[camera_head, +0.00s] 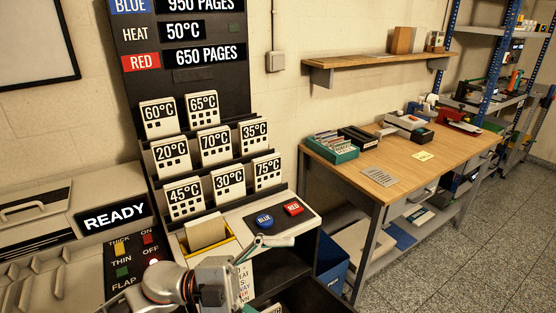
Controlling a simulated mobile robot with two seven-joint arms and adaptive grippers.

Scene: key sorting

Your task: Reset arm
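One arm of mine shows at the bottom, entering left of centre, and I take it as my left arm. My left gripper (262,242) is just below the blue button (264,220) in the picture. Its fingers are small and seen at an angle, so I cannot tell whether they are open or shut. No held object shows in it. The red button (293,208) is to the right of the blue one on a dark panel. A card rack (207,218) holds several white temperature cards, such as 60°C (158,116) and 75°C (267,172).
A machine with a READY display (113,216) and a switch panel (133,262) stands left. A yellow-edged holder with pale cards (206,232) is close behind my wrist. A wooden workbench (350,170) with boxes stands right; floor (440,250) is clear beyond it.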

